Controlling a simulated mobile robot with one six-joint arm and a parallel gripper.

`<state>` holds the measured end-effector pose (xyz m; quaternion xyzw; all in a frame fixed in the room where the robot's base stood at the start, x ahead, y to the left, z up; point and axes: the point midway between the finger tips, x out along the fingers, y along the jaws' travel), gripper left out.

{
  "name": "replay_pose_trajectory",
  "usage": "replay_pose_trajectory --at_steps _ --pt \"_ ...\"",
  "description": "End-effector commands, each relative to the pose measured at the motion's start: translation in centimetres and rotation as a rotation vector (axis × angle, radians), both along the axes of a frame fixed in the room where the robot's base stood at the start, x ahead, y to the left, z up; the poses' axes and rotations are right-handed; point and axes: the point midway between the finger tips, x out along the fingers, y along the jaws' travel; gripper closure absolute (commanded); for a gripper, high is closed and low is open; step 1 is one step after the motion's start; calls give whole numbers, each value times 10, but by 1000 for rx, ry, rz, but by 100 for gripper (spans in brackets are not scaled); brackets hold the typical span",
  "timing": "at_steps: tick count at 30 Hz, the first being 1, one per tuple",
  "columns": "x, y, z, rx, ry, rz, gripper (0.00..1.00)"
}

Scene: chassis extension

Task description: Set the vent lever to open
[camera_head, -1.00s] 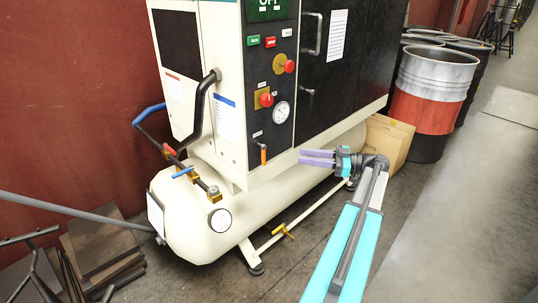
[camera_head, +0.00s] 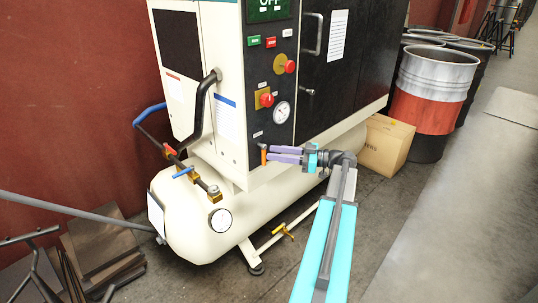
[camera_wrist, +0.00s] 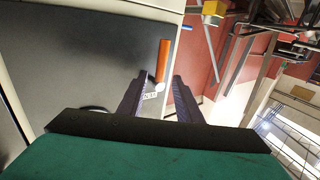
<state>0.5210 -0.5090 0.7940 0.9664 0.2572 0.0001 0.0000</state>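The vent lever is a small orange handle (camera_head: 263,156) low on the compressor's dark control panel (camera_head: 270,100). In the head view it hangs down from its pivot. My gripper (camera_head: 269,153) is at its right side, with the purple fingertips very close to it. In the wrist view the orange lever (camera_wrist: 163,60) shows beyond and between the two dark fingers of my gripper (camera_wrist: 158,85), with a pale round pivot at its end and a small white label beside it. The fingers are apart, and I cannot tell whether either touches the lever.
Above the lever are a pressure gauge (camera_head: 281,112) and a red knob (camera_head: 266,100). The cream tank (camera_head: 190,225) lies below the cabinet. A cardboard box (camera_head: 385,143) and a red-banded drum (camera_head: 430,105) stand to the right.

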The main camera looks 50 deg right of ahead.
Motion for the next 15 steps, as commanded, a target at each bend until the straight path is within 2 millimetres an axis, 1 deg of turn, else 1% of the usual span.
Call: replay_pose_trajectory --at_steps 1,6,15 --pt "5 4 0 0 0 2 68" --pt "16 10 0 0 0 0 68" --pt "20 11 0 0 0 -1 68"
